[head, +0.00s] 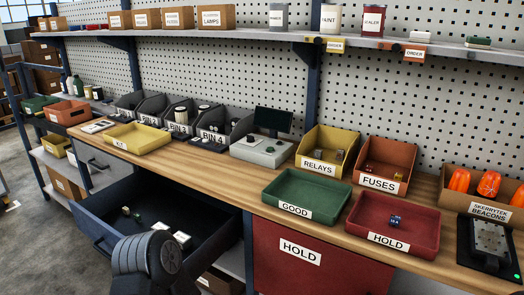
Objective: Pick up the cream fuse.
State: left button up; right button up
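I cannot clearly make out the cream fuse. A small cream-yellow piece (126,210) lies in the open drawer (95,208) at lower left, with a darker small piece (137,215) beside it; they are too small to identify. The orange bin labelled FUSES (380,183) stands on the bench at right and holds a few small pieces, among them a reddish one (371,169) and a pale one (398,176). A dark arm link of mine rises at the bottom left, in front of the drawer. No gripper fingers show.
On the bench stand the yellow RELAYS bin (319,168), green GOOD tray (294,209), red HOLD tray (390,240) with a blue piece (395,220), and beacon box (490,210). White cards (160,226) lie in the drawer. A shelf (400,45) runs above.

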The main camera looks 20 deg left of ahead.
aim_at(126, 211)
jog(key=u, duration=1.65)
